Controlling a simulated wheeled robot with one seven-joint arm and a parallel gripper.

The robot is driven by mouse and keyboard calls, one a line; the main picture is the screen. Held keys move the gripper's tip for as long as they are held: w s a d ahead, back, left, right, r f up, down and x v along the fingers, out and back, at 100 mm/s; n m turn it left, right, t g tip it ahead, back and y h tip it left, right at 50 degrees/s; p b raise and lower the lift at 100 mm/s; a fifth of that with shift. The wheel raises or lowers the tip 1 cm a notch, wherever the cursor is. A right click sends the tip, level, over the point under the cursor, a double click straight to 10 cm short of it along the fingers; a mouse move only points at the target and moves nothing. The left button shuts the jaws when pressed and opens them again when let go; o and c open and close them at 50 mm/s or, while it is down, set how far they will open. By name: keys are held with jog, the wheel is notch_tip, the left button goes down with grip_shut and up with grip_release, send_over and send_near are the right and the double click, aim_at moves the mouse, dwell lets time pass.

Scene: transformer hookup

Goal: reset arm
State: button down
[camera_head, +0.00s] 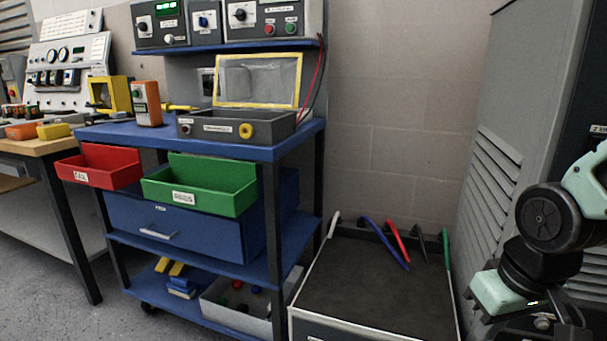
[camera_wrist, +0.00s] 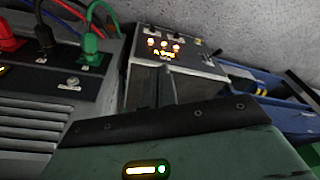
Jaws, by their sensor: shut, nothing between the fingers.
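My gripper (camera_wrist: 167,84) shows in the wrist view as two dark fingers side by side, shut and empty, above a dark mount and a green housing with a small lit strip. In the head view my arm, pale green and black, is folded at the right edge, in front of the grey cabinet (camera_head: 505,130); my fingertips cannot be made out there. In the wrist view, a grey vented box (camera_wrist: 45,95) with red, black and green plugs is left of my fingers. Behind my fingers is a grey panel box (camera_wrist: 180,62) with lit orange lamps.
A blue cart (camera_head: 210,140) holds an open grey tester case (camera_head: 215,131), a red bin (camera_head: 100,168) and a green bin (camera_head: 200,195). A dark-topped box (camera_head: 370,285) with several coloured leads stands between cart and cabinet. Grey floor shows at lower left.

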jog(key=s+a+r+n+g+p, duration=0.1)
jog(key=s+a+r+n+g, duration=0.15)
jog(key=s+a+n, duration=0.7)
jog(key=s+a+r+m+p, duration=0.1)
jog(key=r+m+p, duration=0.1)
jog(key=r+p, duration=1.3)
jog(key=s+a+r+m+p, duration=0.1)
jog(key=a+r+p, duration=0.1)
jog(key=r+p, duration=1.3)
jog(key=shift+m, duration=0.35)
jog(key=shift+r, duration=0.1)
